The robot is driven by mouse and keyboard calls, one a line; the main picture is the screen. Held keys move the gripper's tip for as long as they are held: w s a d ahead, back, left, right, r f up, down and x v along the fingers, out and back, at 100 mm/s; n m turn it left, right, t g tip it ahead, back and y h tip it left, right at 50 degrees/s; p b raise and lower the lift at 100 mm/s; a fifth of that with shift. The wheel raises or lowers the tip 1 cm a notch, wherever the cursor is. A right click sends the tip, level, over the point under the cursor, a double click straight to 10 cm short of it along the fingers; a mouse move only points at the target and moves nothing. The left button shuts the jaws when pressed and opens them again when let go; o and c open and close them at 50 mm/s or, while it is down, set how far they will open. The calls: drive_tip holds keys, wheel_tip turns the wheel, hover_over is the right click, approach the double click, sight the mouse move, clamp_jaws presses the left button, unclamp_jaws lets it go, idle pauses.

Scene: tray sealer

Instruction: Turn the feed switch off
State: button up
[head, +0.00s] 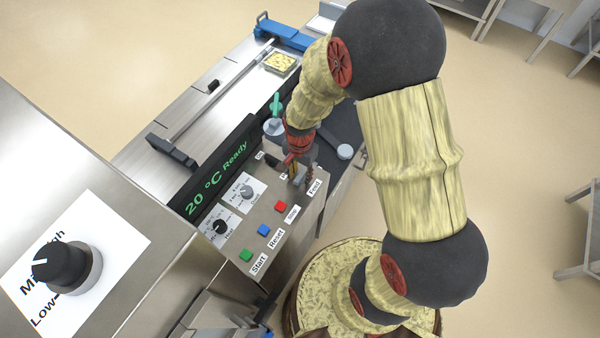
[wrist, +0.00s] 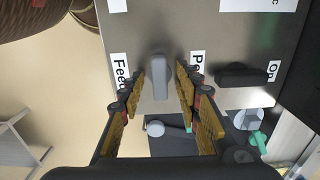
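The feed switch (wrist: 158,78) is a grey elongated handle on the metal control panel, beside the label "Feed" (wrist: 120,75) in the wrist view. My gripper (wrist: 160,82) is open, with one finger on each side of the handle. Gaps show between the handle and both fingertips, and I cannot see any contact. In the head view my gripper (head: 298,178) reaches down to the panel's far right corner by the Feed label (head: 315,187). There the fingers largely hide the switch.
A black switch (wrist: 245,75) sits near the "On" label. The panel also bears red (head: 281,206), blue (head: 263,230) and green (head: 246,255) buttons and two dials. The display (head: 215,180) reads "20 °C Ready". A large black knob (head: 62,265) stands nearer.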

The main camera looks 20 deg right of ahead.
sight(301, 176)
wheel_tip(301, 176, up, 12)
idle(0.6)
idle(0.4)
drive_tip(key=s+r+n+t+b, duration=0.5)
drive_tip(key=s+r+n+b, duration=0.5)
drive_tip(key=s, duration=0.4)
drive_tip(key=shift+d+n+t+b, duration=0.25)
drive_tip(key=shift+n+b, duration=0.25)
drive_tip(key=shift+b, duration=0.45)
drive_tip(key=shift+r, duration=0.15)
